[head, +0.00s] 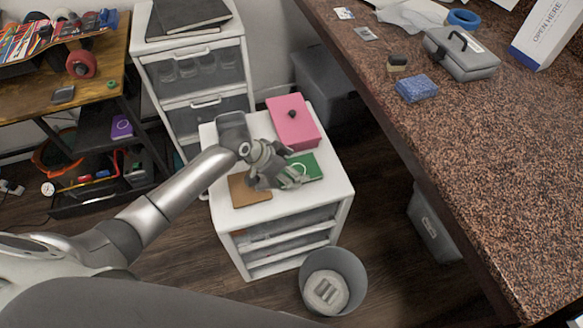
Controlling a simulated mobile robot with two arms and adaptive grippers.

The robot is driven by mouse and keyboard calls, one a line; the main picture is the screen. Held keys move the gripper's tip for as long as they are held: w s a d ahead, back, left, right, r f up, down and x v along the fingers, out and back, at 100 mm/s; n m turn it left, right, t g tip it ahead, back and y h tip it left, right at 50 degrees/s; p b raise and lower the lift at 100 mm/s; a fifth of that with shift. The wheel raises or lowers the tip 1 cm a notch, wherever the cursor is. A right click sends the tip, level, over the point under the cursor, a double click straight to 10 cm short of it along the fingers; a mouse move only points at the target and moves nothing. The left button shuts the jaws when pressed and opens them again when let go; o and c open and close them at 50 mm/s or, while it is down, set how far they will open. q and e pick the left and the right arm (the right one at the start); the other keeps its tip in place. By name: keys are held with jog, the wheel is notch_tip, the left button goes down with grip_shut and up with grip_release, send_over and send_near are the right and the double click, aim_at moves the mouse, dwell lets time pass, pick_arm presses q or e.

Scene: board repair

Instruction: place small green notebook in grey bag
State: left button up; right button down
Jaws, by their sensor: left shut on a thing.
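The small green notebook (311,164) lies on or just above the top of the white drawer cart, at its right side. My left gripper (296,178) reaches in over the cart and is shut on the notebook's near left edge. The fingers and wrist hide part of the notebook. I cannot tell whether the notebook is lifted off the surface. No grey bag is clear to me; a grey case with a handle (461,53) sits on the speckled counter. My right gripper is not in view.
The white cart (331,199) also bears a pink box (292,122), a brown pad (246,191) and a grey object (232,127). A grey bin (353,268) stands in front. The speckled counter (480,170) runs along the right, with a blue sponge (416,89) on it.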

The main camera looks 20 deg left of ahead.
pick_arm(q)
jog(key=shift+f, duration=0.25)
jog(key=shift+f, duration=0.15)
jog(key=o, duration=0.8)
